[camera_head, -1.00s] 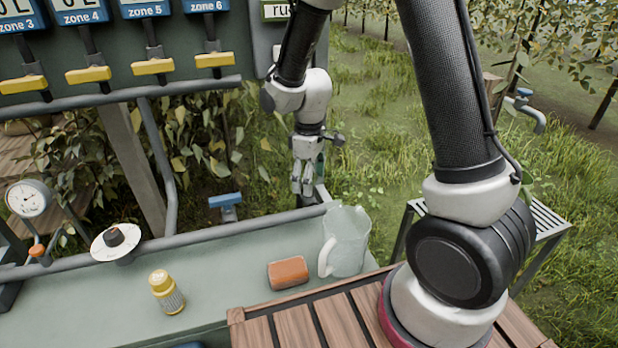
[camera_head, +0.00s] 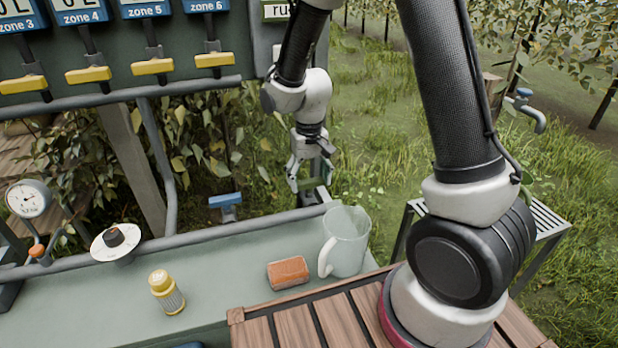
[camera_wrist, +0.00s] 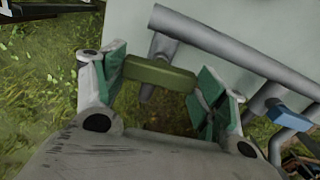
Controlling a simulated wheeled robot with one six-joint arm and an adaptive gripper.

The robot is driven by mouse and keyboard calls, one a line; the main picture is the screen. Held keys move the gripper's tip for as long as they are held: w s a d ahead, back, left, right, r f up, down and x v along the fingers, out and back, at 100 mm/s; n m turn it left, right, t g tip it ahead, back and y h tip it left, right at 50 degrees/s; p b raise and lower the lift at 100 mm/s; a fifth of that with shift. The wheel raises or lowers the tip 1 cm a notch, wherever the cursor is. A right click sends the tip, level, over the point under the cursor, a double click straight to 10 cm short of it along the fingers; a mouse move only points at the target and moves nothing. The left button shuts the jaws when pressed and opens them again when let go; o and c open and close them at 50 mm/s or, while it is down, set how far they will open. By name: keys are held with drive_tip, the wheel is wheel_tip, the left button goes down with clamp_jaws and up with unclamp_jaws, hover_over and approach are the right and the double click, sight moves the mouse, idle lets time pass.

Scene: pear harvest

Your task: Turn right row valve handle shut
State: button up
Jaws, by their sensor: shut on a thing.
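A valve with an olive-green bar handle (camera_wrist: 160,74) is at the end of a grey pipe (camera_wrist: 147,92) in the wrist view. My gripper (camera_wrist: 163,82) has its green-padded fingers on the two ends of this handle and is shut on it. The handle lies nearly across the picture there, angled to the pipe. In the head view my gripper (camera_head: 307,185) is low behind the glass jug, at the right end of the bench, with the green handle partly hidden by the fingers. A blue-handled valve (camera_head: 225,201) stands left of it, also at the right edge of the wrist view (camera_wrist: 287,115).
Yellow zone levers (camera_head: 153,67) and a grey rail are at upper left. Grass lies open beyond my gripper.

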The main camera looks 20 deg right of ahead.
sight(309, 180)
drive_tip(key=shift+m, duration=0.5)
drive_tip(key=o, duration=1)
wheel_tip(309, 180, up, 12)
idle(0.4)
